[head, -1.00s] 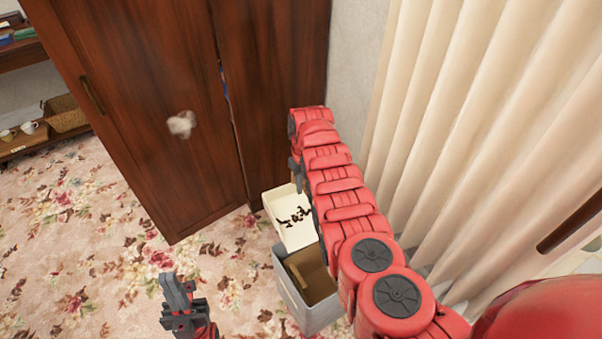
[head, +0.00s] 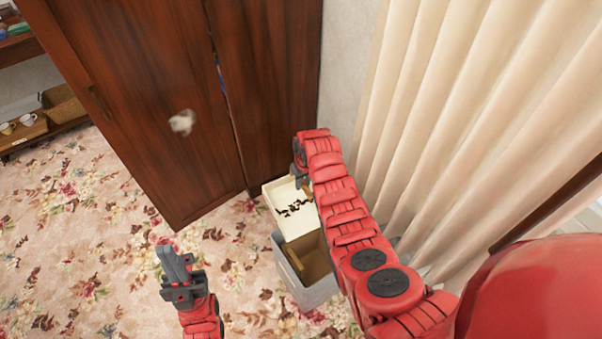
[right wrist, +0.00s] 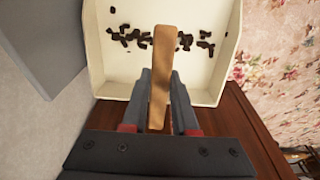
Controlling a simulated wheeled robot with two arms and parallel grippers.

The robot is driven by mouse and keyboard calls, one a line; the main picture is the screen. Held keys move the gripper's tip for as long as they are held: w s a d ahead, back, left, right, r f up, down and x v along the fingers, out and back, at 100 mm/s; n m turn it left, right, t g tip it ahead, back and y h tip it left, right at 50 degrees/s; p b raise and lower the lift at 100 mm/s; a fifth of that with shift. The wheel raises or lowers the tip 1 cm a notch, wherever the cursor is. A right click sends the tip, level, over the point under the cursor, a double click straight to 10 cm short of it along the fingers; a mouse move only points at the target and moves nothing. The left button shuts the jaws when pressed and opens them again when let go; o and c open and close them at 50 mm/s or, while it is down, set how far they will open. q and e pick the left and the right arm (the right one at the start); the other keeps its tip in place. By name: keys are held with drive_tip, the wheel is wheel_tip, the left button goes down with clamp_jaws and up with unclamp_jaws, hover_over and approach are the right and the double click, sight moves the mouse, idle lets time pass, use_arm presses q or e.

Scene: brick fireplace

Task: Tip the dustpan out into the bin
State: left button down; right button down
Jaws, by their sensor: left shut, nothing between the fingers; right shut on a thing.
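The cream dustpan (head: 272,190) is beside the wardrobe, with dark crumbs (head: 293,208) lying across its floor. My right gripper (head: 300,180) is shut on its wooden handle, partly hidden by my arm. In the right wrist view the handle (right wrist: 163,60) stands between the fingers (right wrist: 160,100), and crumbs lie across the pan (right wrist: 205,75). The grey bin (head: 318,294) stands on the floor just below the dustpan in the picture; its brown inside shows. The height between pan and bin is hard to tell. My left gripper (head: 172,255) is shut and empty, left of the bin.
A dark wooden wardrobe (head: 150,110) stands behind the dustpan. Cream curtains (head: 440,120) hang to the right of my right arm. Floral carpet (head: 90,220) is open on the left. A low shelf with cups (head: 25,120) and a basket (head: 65,105) is at far left.

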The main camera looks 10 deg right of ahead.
sight(311, 197)
drive_tip(key=s+p, duration=0.1)
drive_tip(key=s+t+p, duration=0.1)
drive_tip(key=p, duration=0.1)
drive_tip(key=shift+d+r, duration=0.2)
drive_tip(key=shift+r, duration=0.1)
drive_tip(key=shift+s+d+f+t+y+p, duration=0.2)
drive_tip(key=shift+s+t+y+p, duration=0.1)
drive_tip(key=shift+s+t+p, duration=0.35)
drive_tip(key=shift+s+d+f+t+y+p, duration=0.15)
drive_tip(key=shift+s+t+p, duration=0.15)
drive_tip(key=shift+s+t, duration=0.25)
drive_tip(key=shift+s+d+f+t+y+p, duration=0.15)
drive_tip(key=shift+s+t+p, duration=0.15)
drive_tip(key=shift+s, duration=0.4)
drive_tip(key=s+d+t+y+b, duration=0.1)
drive_tip(key=s+d+t+b, duration=0.1)
drive_tip(key=s+t+b, duration=0.3)
drive_tip(key=s+b, duration=0.3)
drive_tip(key=shift+s+d+f+t+y+b, duration=0.2)
drive_tip(key=shift+f+t+y+b, duration=0.1)
drive_tip(key=shift+t+b, duration=0.1)
drive_tip(key=shift+r, duration=0.1)
drive_tip(key=shift+a, duration=0.1)
